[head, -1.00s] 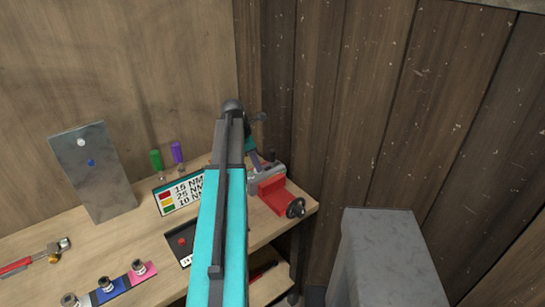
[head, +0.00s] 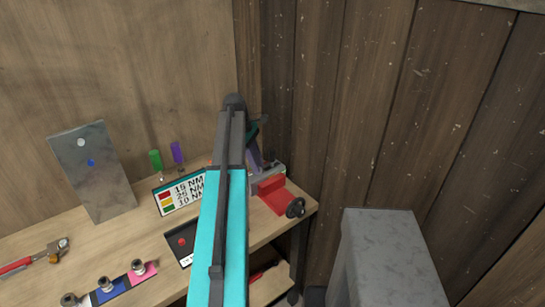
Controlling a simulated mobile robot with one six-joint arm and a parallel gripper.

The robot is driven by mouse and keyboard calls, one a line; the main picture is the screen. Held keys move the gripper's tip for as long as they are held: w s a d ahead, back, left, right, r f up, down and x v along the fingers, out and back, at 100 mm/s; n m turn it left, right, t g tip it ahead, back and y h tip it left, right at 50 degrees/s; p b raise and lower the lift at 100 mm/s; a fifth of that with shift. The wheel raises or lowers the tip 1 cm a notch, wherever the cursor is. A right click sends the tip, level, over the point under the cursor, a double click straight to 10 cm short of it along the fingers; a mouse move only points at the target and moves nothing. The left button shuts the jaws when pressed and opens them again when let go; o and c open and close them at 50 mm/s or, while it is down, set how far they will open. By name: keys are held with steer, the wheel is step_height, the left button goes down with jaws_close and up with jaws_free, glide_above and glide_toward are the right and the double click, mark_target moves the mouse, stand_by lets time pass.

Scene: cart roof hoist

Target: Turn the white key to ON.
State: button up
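I cannot make out a white key for certain. A grey metal plate (head: 105,190) leans at the back left of the workbench, with a white round spot (head: 81,142) and a blue one (head: 91,162) on its face; they are too small to tell what they are. My arm reaches up the middle of the view and bends over at the top. Part of my far arm, teal and purple (head: 253,152), shows behind it near the red vise. My fingertips are not clearly visible, so I cannot see whether they hold anything.
The workbench (head: 40,225) holds a red and grey vise (head: 271,190), a torque sign (head: 180,192), green (head: 155,160) and purple (head: 178,152) handles, a red-handled tool (head: 35,257) and sockets on coloured pads (head: 140,270). A grey box-like block (head: 385,260) stands at the right. Wooden walls close the back.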

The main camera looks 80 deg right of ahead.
steer(key=shift+r, duration=0.1)
stand_by(0.4)
steer(key=shift+r+p, duration=2.35)
steer(key=shift+r, duration=1.1)
steer(key=shift+w, duration=0.1)
